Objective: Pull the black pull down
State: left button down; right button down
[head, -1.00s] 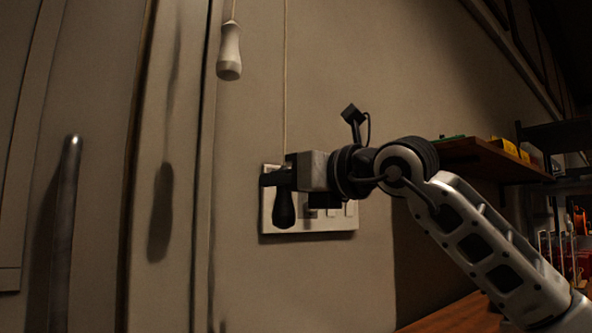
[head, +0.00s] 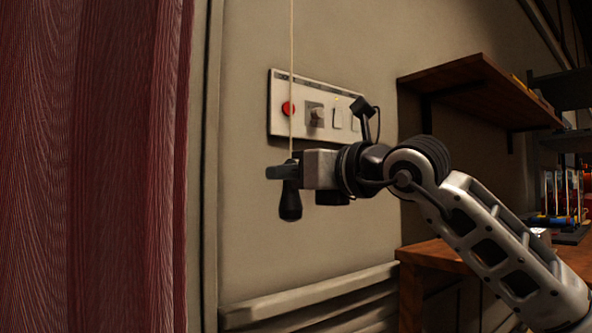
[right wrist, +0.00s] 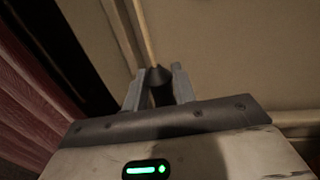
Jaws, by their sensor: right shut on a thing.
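The black pull (head: 290,205) hangs on a thin pale cord (head: 291,80) in front of the wall. My right gripper (head: 283,172) is shut on the black pull near its top, and the pull's rounded lower end sticks out below the fingers. In the right wrist view the pull (right wrist: 159,88) sits between the two fingers of my right gripper (right wrist: 160,76). The cord runs straight up from it and leaves the head view at the top. My left gripper is not in view.
A white switch panel (head: 351,133) with a red button (head: 288,108) is on the wall above the gripper. A dark red, curtain-like sheet (head: 95,170) fills the left side. A wooden shelf (head: 470,80) and a wooden desk (head: 432,252) are at the right.

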jog(key=c, duration=1.3)
grip_release()
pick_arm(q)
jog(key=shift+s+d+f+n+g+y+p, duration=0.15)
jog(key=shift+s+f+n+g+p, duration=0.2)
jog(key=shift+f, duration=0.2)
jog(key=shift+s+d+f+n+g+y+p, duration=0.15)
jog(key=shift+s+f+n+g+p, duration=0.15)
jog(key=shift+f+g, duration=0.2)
pick_arm(e)
jog(key=v, duration=1.6)
